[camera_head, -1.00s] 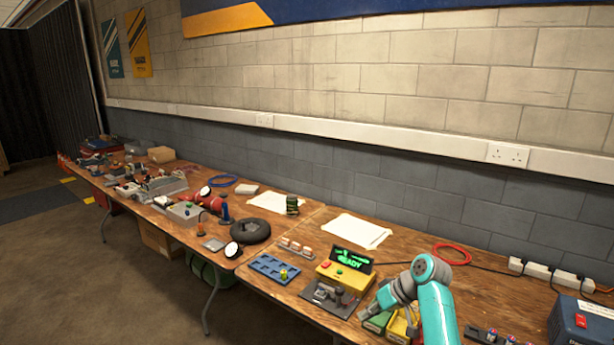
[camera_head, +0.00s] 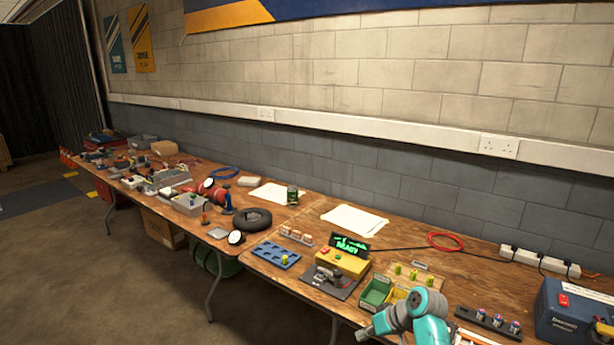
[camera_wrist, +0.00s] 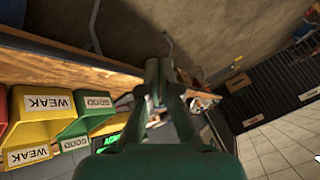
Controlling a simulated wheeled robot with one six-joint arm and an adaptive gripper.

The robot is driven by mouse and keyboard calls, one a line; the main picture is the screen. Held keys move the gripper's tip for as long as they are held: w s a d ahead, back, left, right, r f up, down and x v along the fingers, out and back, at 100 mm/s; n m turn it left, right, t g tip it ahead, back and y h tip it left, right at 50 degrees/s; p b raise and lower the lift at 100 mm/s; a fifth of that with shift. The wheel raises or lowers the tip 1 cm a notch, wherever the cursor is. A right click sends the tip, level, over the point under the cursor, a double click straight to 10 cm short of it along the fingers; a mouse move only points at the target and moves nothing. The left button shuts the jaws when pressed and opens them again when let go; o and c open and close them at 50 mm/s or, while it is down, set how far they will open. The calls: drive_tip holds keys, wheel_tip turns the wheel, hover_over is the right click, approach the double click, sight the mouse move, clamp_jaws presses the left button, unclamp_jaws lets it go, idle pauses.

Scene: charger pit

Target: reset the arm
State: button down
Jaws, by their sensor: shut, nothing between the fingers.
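My teal and grey arm (camera_head: 418,312) stands at the bottom of the head view, in front of the bench's near edge. The fingers of my gripper are not clear there. In the wrist view my gripper (camera_wrist: 158,70) shows dark in the middle, shut and empty, pointing along the bench front with floor beyond it. It appears apart from the bins. The wrist view shows a yellow bin (camera_wrist: 42,104) labelled WEAK and a green bin (camera_wrist: 92,103) labelled GOOD at the left. The head view shows a green bin (camera_head: 376,291) beside the arm.
A yellow charger box (camera_head: 343,263) with a lit display reading READY stands left of the bins. A blue tray (camera_head: 268,254) holds a small cell. A dark rack (camera_head: 480,318) with several cells and a blue box (camera_head: 568,310) are at the right. Open floor (camera_head: 120,270) lies left.

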drive_tip(key=s+f+m+t+h, duration=0.3)
drive_tip(key=s+f+t, duration=0.1)
drive_tip(key=s+f, duration=1.6)
drive_tip(key=s+d+m+t+h, duration=0.1)
drive_tip(key=s+t+h, duration=0.1)
drive_tip(key=s, duration=1)
drive_tip(key=s+d+r+t+h, duration=0.1)
drive_tip(key=s+r, duration=0.3)
drive_tip(key=s, duration=0.4)
drive_tip(key=s+d+r+t, duration=0.1)
drive_tip(key=s+r, duration=0.4)
drive_tip(key=s, duration=0.2)
drive_tip(key=s+r+t, duration=0.3)
drive_tip(key=s+r, duration=0.9)
drive_tip(key=r, duration=0.5)
drive_tip(key=shift+a+r, duration=0.15)
drive_tip(key=shift+r, duration=0.1)
